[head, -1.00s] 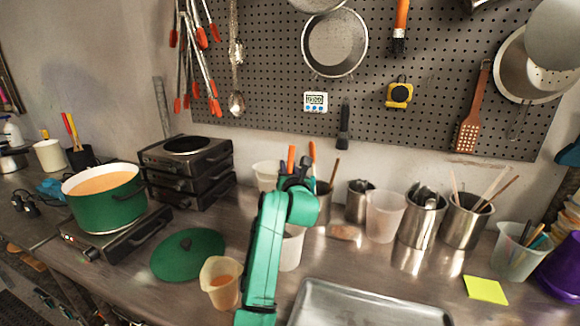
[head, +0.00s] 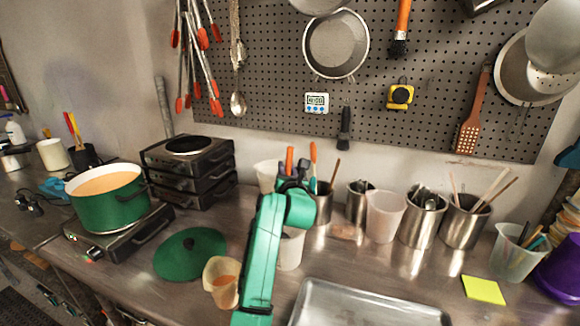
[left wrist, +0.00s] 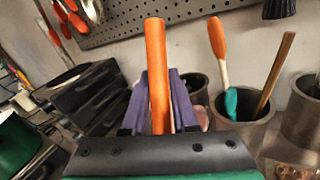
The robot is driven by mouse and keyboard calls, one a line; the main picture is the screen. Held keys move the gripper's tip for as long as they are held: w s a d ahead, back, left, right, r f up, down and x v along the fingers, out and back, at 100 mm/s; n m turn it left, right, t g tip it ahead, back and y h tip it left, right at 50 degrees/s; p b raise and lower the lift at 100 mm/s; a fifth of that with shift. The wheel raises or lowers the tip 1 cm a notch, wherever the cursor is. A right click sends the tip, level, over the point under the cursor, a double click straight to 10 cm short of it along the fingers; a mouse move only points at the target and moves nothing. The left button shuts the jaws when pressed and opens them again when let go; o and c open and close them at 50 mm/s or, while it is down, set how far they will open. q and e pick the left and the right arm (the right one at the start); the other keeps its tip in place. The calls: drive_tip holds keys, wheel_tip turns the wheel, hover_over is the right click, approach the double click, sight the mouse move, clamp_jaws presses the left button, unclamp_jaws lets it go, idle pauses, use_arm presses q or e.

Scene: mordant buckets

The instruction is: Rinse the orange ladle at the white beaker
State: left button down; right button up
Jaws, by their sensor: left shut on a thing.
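My left gripper (head: 294,184) is shut on the orange ladle (head: 289,160), whose handle stands upright. In the left wrist view the orange handle (left wrist: 157,75) rises between the purple-grey fingers. The ladle's lower end is hidden behind my gripper and arm. A whitish beaker (head: 291,250) stands on the counter just beneath and behind my gripper, partly covered by my arm. I cannot tell whether the ladle's bowl is inside it. Another whitish container (head: 266,176) stands behind the gripper. My right gripper is not in view.
A metal holder (head: 322,205) with an orange-topped utensil (head: 313,153) stands close to the right. A beaker of orange liquid (head: 224,285), a green lid (head: 190,254) and a green pot (head: 107,205) are on the left. A metal tray (head: 365,308) lies in front.

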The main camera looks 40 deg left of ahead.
use_arm(q)
drive_tip(key=shift+w+d+r+p, duration=0.1)
drive_tip(key=shift+w+p, duration=0.15)
drive_tip(key=shift+p, duration=0.15)
drive_tip(key=shift+s, duration=0.25)
drive_tip(key=r+p, duration=0.3)
drive_tip(key=r, duration=0.1)
drive_tip(key=w+r+p, duration=0.1)
drive_tip(key=r+p, duration=0.7)
drive_tip(key=shift+w+d, duration=0.25)
drive_tip(key=shift+d, duration=0.05)
drive_tip(key=shift+f, duration=0.2)
drive_tip(key=shift+f, duration=0.15)
idle(3.0)
drive_tip(key=shift+s+a+f+b, duration=0.1)
drive_tip(key=shift+s+f+b, duration=0.1)
drive_tip(key=shift+f+b, duration=2.2)
drive_tip(key=shift+s+a+f+b, duration=0.15)
drive_tip(key=shift+f+b, duration=1.2)
drive_tip(key=shift+f, duration=1.95)
